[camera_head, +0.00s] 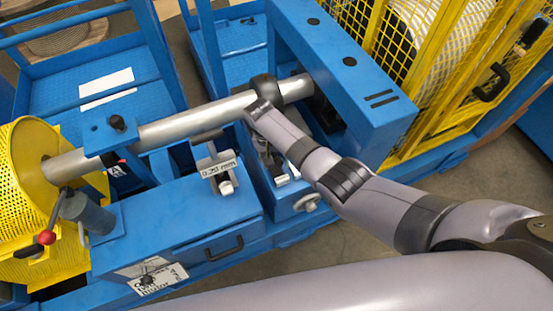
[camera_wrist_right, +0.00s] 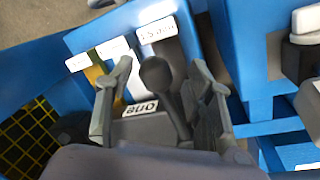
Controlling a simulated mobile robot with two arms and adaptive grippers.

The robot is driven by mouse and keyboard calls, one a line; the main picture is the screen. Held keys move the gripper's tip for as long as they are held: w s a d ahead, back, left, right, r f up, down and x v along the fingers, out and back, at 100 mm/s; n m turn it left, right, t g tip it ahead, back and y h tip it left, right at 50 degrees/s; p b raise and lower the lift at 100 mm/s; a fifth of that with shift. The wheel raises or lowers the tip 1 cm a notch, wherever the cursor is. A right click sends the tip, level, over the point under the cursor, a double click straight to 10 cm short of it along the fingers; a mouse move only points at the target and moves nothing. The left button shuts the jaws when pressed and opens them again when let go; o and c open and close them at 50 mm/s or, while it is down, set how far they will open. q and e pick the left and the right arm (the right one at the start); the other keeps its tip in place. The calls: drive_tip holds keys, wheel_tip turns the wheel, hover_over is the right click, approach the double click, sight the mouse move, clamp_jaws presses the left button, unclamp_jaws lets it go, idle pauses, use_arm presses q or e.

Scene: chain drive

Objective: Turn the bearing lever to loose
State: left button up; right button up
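A dark grey lever with a round knob (camera_wrist_right: 156,73) stands in the right wrist view, rising from a grey block with a small white label that is hard to read. My right gripper (camera_wrist_right: 161,80) is open, with one finger on each side of this lever; I cannot tell whether either finger touches it. In the head view my right arm reaches in from the right to the steel shaft (camera_head: 190,122), and its wrist largely hides the lever area. Another lever with a red knob (camera_head: 47,237) shows at the left. No marking reading "loose" is legible. My left gripper is not in view.
Blue machine frames (camera_head: 345,75) surround the work area. Yellow mesh guards (camera_head: 425,60) stand at the right, and a yellow drum (camera_head: 30,165) is at the left. A block labelled 0.20 mm (camera_head: 218,170) sits near the shaft. Labelled strips (camera_wrist_right: 158,30) lie beyond the lever.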

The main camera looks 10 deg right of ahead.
drive_tip(key=shift+s+a, duration=0.1)
wheel_tip(320, 180, up, 12)
drive_tip(key=w+a, duration=0.1)
drive_tip(key=a, duration=0.1)
idle(0.4)
drive_tip(key=shift+f, duration=0.15)
